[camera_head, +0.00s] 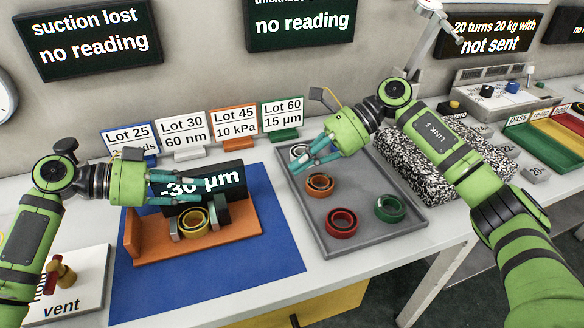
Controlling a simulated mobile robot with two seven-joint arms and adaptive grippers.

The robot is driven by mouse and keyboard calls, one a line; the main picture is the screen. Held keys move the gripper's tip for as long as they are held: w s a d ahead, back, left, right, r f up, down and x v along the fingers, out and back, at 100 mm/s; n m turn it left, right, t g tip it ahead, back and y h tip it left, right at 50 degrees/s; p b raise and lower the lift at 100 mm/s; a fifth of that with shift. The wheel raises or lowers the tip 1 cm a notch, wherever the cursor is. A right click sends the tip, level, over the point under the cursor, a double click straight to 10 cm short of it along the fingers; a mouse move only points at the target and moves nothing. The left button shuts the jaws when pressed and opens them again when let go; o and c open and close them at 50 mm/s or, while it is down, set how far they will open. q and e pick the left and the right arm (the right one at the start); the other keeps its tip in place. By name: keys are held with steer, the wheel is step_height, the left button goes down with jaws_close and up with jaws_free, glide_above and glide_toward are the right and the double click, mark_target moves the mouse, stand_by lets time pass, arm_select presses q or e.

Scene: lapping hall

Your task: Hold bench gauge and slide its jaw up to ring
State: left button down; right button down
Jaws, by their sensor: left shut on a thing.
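The bench gauge (240,232) is an orange base with an upright end plate on the left and a dark display block (232,178) behind, reading "-30 µm". A yellow ring (193,222) stands on it between grey jaw pieces; the right-hand jaw (219,211) is close to the ring, and I cannot tell if they touch. My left gripper (196,189) reaches in from the left and is shut on the gauge near its display, partly hiding it. My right gripper (297,165) is over the grey tray's back left corner, its fingers apart and empty.
The gauge stands on a blue mat (270,262). The grey tray (385,232) holds orange (320,186), red (342,223) and green (390,208) rings, and a pale one (298,151). Lot cards line the back. A speckled block (425,160) lies right of the tray.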

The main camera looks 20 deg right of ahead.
stand_by(0.3)
arm_select(q)
steer(key=c, duration=0.8)
jaws_free()
steer(key=shift+a, duration=0.1)
steer(key=shift+a, duration=0.1)
